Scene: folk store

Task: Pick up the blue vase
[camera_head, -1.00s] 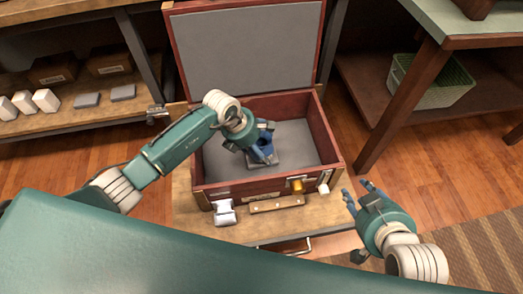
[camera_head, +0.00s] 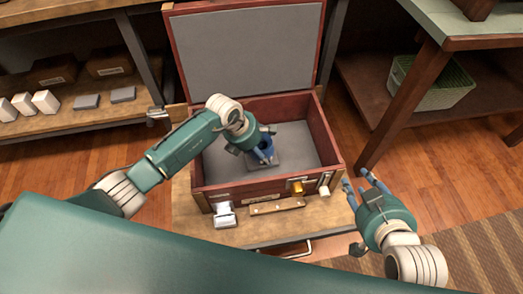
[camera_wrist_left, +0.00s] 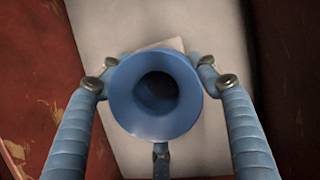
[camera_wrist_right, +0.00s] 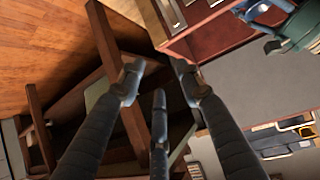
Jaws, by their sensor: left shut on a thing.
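The blue vase (camera_wrist_left: 154,122) stands in the open red case (camera_head: 322,142), its round mouth facing my left wrist camera. In the head view the vase (camera_head: 267,138) is partly hidden by my left gripper (camera_head: 262,152). My left gripper's fingers are around the vase, shut on it, and it also shows in the left wrist view (camera_wrist_left: 158,90). A small grey base (camera_head: 293,160) lies under the vase on the grey lining. My right gripper (camera_head: 361,182) is open and empty, right of the case's front corner.
The case's raised lid (camera_head: 245,45) stands at the back. The case rests on a wooden table (camera_head: 275,228). A shelf (camera_head: 60,125) with boxes is at left. A dark table (camera_head: 415,95) with a green basket (camera_head: 445,85) is at right.

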